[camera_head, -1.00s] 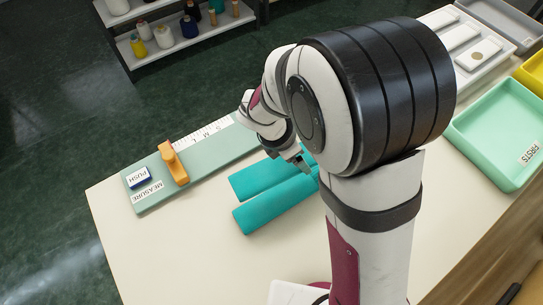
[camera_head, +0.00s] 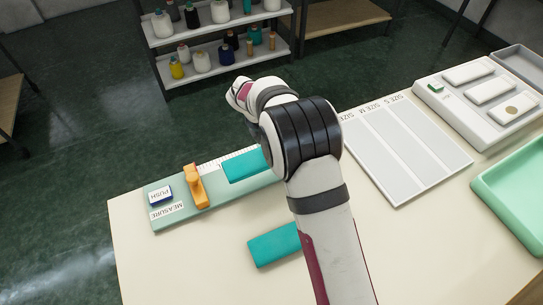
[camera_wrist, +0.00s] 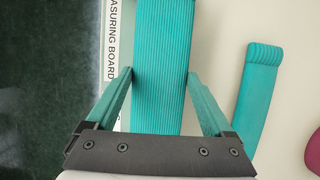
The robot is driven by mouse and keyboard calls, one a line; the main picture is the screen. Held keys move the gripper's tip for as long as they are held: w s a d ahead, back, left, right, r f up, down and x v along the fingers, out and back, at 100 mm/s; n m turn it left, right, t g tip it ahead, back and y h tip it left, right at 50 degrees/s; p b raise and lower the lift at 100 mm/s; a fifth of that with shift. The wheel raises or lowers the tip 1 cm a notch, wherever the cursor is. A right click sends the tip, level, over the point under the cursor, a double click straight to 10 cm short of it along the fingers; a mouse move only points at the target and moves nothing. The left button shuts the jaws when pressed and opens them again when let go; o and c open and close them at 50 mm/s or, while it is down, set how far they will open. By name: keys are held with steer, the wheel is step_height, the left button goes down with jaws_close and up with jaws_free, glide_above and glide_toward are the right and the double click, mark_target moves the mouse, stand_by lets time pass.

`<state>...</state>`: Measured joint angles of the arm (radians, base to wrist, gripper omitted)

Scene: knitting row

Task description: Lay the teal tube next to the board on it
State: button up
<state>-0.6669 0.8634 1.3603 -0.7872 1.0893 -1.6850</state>
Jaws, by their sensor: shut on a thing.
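The pale green measuring board (camera_head: 227,190) lies on the table, with an orange slider (camera_head: 195,186), a PUSH button (camera_head: 160,196) and a ruler strip. One ribbed teal tube (camera_wrist: 162,40) is between the fingers of my gripper (camera_wrist: 162,74), which is shut on it. In the head view this tube (camera_head: 243,166) is over the board, right of the slider; whether it touches the board I cannot tell. My arm hides its far end and the gripper there. A second teal tube (camera_head: 274,246) lies on the table; it also shows in the wrist view (camera_wrist: 257,90), right of the gripper.
A grey sorting mat (camera_head: 410,150) marked with sizes lies to the right. Beyond it are a white tray unit (camera_head: 470,120) and a green tray (camera_head: 515,195). A shelf of yarn cones (camera_head: 215,45) stands behind the table. The table's front left is clear.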

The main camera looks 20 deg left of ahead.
steer(key=shift+a+f, duration=0.4)
steer(key=shift+a, duration=0.25)
steer(key=shift+a+f, duration=0.4)
steer(key=shift+a, duration=0.2)
steer(key=shift+f, duration=2)
